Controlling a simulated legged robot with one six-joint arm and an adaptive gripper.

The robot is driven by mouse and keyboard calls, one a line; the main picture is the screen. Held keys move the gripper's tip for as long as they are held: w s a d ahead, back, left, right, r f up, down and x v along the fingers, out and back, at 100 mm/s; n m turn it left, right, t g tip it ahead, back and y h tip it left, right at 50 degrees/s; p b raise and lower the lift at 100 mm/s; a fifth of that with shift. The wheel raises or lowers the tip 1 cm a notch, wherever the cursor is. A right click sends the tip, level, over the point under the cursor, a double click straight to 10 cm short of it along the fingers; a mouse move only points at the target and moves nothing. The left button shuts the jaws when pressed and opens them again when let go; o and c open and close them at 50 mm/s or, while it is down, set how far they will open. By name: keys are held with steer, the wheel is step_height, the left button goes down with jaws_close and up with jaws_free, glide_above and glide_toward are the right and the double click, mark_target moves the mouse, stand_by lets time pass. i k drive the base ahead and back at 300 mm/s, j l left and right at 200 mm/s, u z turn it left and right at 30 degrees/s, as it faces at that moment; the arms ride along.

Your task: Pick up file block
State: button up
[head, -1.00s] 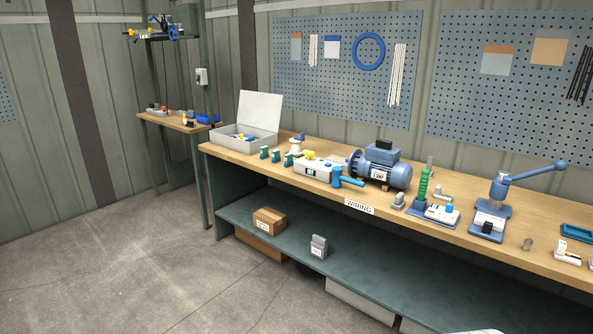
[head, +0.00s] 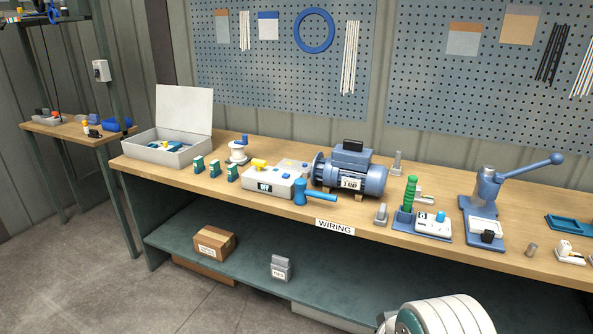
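What looks like the file block is a blue holder (head: 402,221) on the workbench, right of the motor. A green ribbed handle (head: 410,193) stands upright in it. A white piece with dark markings (head: 432,224) sits right beside the handle, on the same blue base or touching it. A white rounded part of my arm shows at the bottom edge, in front of the bench. My gripper is not in view.
A blue lever press (head: 487,205) stands to the right. A small grey clip (head: 381,214) is close by on the left. An open grey box (head: 168,152) is at far left.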

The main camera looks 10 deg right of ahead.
mark_target(381, 219)
steer(key=i+z, duration=0.15)
steer(key=i, duration=0.3)
steer(key=i+j+z, duration=0.15)
steer(key=i, duration=0.3)
steer(key=i+j+z, duration=0.15)
steer(key=i, duration=0.35)
